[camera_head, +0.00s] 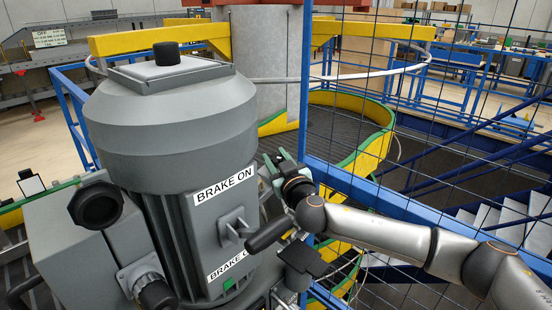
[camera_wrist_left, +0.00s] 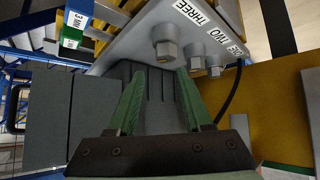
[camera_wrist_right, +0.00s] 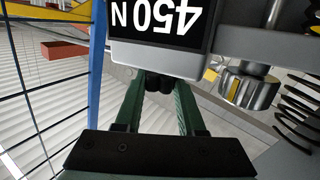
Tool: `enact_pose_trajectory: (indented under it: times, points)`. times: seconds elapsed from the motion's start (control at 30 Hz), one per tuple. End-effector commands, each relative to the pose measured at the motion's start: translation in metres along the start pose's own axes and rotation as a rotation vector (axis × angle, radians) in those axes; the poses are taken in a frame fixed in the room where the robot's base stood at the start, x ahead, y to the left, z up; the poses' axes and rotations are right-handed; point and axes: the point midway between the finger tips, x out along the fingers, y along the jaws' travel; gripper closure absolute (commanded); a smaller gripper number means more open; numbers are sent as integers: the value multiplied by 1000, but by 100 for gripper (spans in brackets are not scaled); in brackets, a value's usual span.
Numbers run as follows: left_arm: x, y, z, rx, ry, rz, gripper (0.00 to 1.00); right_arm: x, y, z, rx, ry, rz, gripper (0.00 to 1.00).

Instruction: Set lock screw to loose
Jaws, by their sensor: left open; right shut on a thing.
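In the right wrist view, my right gripper (camera_wrist_right: 159,88) is shut on a small dark knob (camera_wrist_right: 158,80) under a display plate reading 450 N (camera_wrist_right: 160,55). The fingers hide most of the knob, and I cannot tell whether it is the lock screw. A silver ribbed knob (camera_wrist_right: 250,90) with a yellow mark stands to its right, apart from the fingers. In the head view, my right gripper (camera_head: 277,163) is beside the grey motor housing (camera_head: 175,125). My left gripper (camera_wrist_left: 160,74) is open and empty, below a hex bolt (camera_wrist_left: 166,50) on a plate labelled ONE, TWO, THREE.
A blue-framed mesh fence (camera_head: 400,125) stands behind my right arm. A coiled spring (camera_wrist_right: 298,115) is at the right of the right wrist view.

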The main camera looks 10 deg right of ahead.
Motion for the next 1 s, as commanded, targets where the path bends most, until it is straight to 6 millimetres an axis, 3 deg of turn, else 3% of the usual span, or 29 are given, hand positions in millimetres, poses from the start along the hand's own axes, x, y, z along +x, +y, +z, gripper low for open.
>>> enact_pose_trajectory:
  times: [0.03,0.2,0.63,1.0]
  points:
    - [0,0,0,0,1,0,50,0,0,0,0,-1,0,82]
    - [0,0,0,-1,1,0,50,0,0,0,0,-1,0,100]
    - [0,0,-1,-2,1,0,50,0,2,1,-4,-1,-30,100]
    - [0,0,-1,-2,2,0,50,0,2,0,-31,1,-254,100]
